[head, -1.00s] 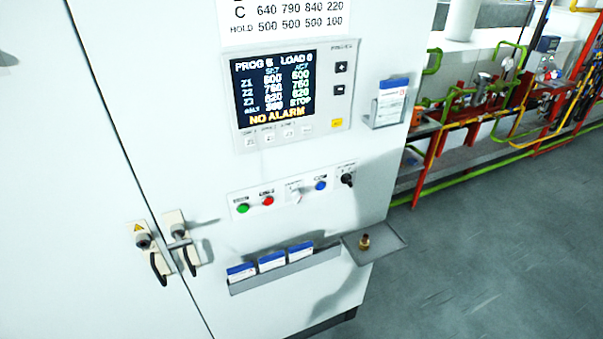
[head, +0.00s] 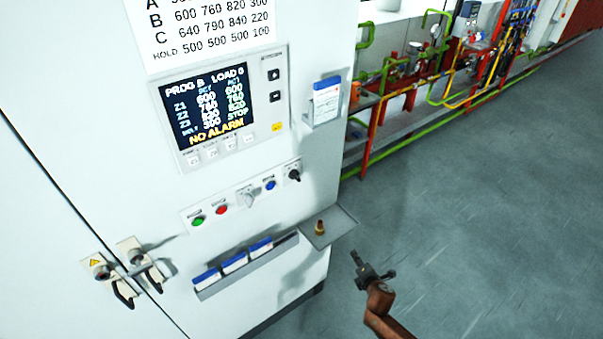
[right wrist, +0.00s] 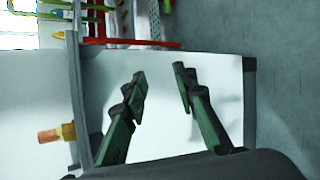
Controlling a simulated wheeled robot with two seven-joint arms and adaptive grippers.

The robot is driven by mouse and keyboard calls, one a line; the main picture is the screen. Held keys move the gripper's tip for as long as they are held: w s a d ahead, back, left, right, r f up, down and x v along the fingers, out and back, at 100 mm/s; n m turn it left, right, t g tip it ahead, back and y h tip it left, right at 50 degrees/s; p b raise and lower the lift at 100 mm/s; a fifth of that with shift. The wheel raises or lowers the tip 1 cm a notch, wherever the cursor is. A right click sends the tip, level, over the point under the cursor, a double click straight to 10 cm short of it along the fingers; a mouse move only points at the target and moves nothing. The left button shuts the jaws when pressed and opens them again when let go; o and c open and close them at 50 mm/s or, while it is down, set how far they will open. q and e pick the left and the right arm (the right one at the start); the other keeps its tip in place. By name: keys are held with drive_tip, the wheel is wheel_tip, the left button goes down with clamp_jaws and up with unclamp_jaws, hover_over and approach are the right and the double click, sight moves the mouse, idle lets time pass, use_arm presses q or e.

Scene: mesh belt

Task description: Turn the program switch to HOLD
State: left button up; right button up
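The white cabinet carries a control strip (head: 241,195) below its screen. The screen (head: 209,105) reads PROG B and NO ALARM. My right gripper (head: 370,268) is right of and below the strip, apart from the cabinet. In the right wrist view its fingers (right wrist: 160,76) are spread with nothing between them. My left gripper is not in view.
A small shelf (head: 338,232) with a brass piece (head: 320,228) sticks out below the strip's right end. A card rack (head: 250,271) and door handles (head: 122,290) stand out lower left. A card holder (head: 327,100) is upper right. The floor at right is clear.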

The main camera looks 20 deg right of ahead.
drive_tip(key=w+a+r+n+t+y+p, duration=0.1)
drive_tip(key=w+a+r+n+t, duration=0.2)
drive_tip(key=r, duration=0.7)
drive_tip(key=w+a+r+n+t+y+p, duration=0.1)
drive_tip(key=w+a+r+n, duration=0.3)
drive_tip(key=r, duration=0.6)
drive_tip(key=n+t+y+p, duration=0.2)
drive_tip(key=n+y, duration=0.4)
drive_tip(key=n, duration=1)
approach(298, 178)
drive_tip(key=w, duration=0.1)
drive_tip(key=p+x, duration=0.1)
drive_tip(key=x, duration=0.6)
drive_tip(key=shift+w+a, duration=0.1)
drive_tip(key=shift+a, duration=0.15)
drive_tip(key=shift+c, duration=0.2)
clamp_jaws()
